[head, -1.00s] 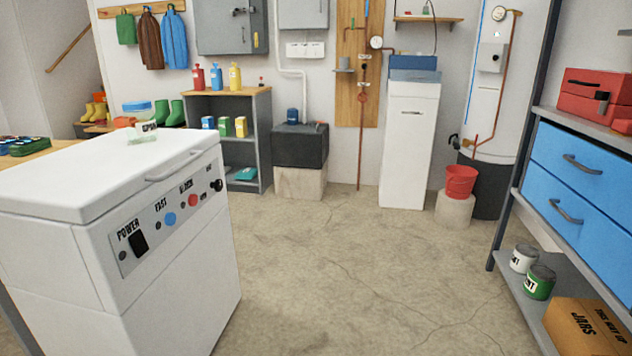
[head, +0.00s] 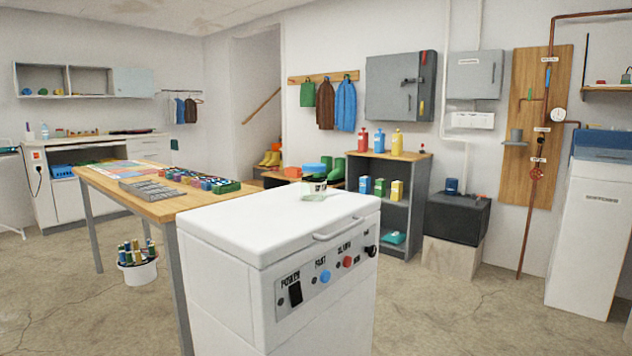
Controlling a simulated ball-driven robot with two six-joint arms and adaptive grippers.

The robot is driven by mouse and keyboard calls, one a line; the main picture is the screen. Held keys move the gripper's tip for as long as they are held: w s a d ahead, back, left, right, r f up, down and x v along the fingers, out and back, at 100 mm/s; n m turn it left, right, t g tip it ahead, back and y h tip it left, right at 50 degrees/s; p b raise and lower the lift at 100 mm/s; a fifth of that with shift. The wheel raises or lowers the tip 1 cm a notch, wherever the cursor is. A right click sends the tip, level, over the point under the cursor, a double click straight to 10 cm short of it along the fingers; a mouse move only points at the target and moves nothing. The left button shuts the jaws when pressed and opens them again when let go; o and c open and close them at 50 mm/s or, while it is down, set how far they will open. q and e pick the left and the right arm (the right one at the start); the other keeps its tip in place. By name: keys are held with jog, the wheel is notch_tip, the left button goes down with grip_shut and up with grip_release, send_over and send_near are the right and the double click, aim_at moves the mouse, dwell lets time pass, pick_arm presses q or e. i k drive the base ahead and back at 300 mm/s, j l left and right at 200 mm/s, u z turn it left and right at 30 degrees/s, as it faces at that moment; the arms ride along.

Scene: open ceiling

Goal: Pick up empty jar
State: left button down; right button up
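Neither of my grippers is in view.
The white appliance stands in front, with its handle and control buttons facing right. A wooden table (head: 150,205) with trays adjoins its left side, and a white bucket (head: 138,270) stands on the floor below. Shelves (head: 386,205) stand behind. Floor is clear at right.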

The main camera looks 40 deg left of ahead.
aim_at(313, 184)
jog(key=i+u, duration=0.1)
jog(key=u, duration=0.35)
jog(key=i+j+u, duration=0.1)
jog(key=u, duration=0.3)
jog(key=i+u, duration=0.15)
jog(key=u, duration=0.3)
jog(key=i+l+u, duration=0.1)
jog(key=u, duration=0.3)
